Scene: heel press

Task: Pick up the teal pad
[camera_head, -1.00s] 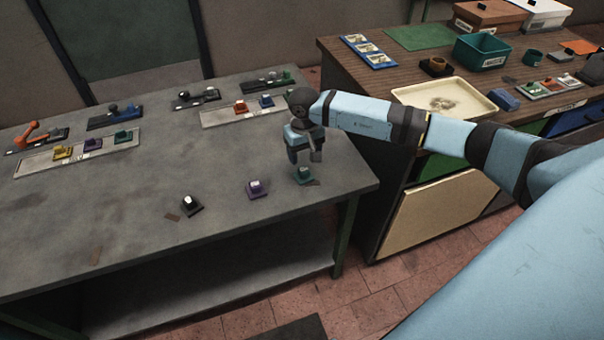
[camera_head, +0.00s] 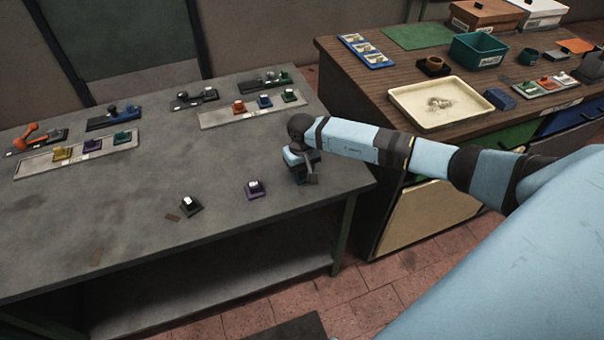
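My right gripper (camera_head: 304,178) points down close to the table top near its right edge. In the earlier frame a small teal-green pad sat on a dark base directly below it. Now the gripper covers that spot and I cannot make out the pad. Whether the fingers are apart or closed on it is too small and covered to tell. My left gripper is not in view.
Lever devices line the back edge. A wooden counter (camera_head: 350,78) with a cream tray (camera_head: 400,96) stands at right.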

